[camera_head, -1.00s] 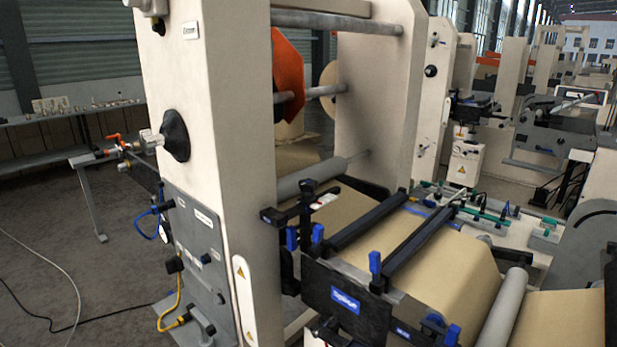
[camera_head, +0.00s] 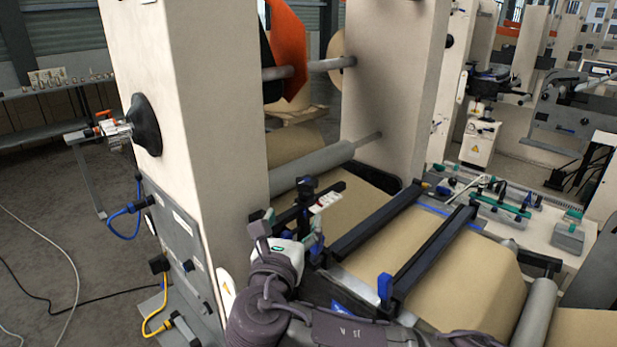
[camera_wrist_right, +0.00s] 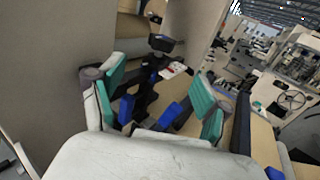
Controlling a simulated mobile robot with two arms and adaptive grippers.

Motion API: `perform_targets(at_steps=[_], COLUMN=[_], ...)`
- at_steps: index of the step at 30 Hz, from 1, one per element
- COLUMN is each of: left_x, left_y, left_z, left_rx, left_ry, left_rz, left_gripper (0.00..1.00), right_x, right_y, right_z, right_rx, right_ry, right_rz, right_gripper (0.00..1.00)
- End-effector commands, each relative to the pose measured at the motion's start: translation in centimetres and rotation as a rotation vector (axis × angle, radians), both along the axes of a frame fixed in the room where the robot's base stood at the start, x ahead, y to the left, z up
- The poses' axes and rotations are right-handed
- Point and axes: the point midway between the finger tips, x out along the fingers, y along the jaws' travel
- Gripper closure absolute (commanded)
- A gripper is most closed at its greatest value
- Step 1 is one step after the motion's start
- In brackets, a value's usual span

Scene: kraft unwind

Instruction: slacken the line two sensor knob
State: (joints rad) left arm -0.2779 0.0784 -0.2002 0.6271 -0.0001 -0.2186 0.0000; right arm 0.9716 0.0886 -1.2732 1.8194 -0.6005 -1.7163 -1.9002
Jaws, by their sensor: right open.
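My right gripper (camera_head: 285,225) is in the head view at the near end of the black sensor bracket (camera_head: 328,196), its white body partly hiding that end. In the right wrist view the gripper (camera_wrist_right: 158,78) is open. Its teal pads stand on either side of the black bracket, with nothing held. Two blue knobs show between the fingers, one at the left (camera_wrist_right: 126,108) and one nearer the middle (camera_wrist_right: 169,114). I cannot tell which is the line two knob, or whether a finger touches either. A blue knob (camera_head: 317,246) also shows beside the gripper in the head view. My left gripper is out of view.
A cream machine column (camera_head: 195,130) stands close left of my right arm. Black crossbars (camera_head: 435,252) span the brown kraft web (camera_head: 455,275) on the right. A grey roller (camera_head: 312,168) lies behind the bracket. Another blue clamp handle (camera_head: 385,288) stands on the nearer crossbar.

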Motion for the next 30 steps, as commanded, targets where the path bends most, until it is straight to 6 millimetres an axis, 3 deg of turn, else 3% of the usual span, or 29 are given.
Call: perform_targets(at_steps=[5,9,21,30], left_x=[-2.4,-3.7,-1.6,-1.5], left_y=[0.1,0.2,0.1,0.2], left_z=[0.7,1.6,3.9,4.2], left_rx=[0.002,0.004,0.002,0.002], left_ry=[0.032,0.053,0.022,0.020], left_rz=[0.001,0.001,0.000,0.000], left_gripper=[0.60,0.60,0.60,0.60], right_x=[1.9,4.8,12.0,13.5], right_y=[-0.4,-1.0,-2.2,-2.5], right_z=[0.4,0.5,0.3,0.1], right_rx=[-0.015,-0.014,-0.010,-0.008], right_ry=[-0.004,-0.004,-0.001,-0.002], right_rz=[-0.006,-0.007,-0.003,-0.001], right_gripper=[0.24,0.24,0.24,0.24])
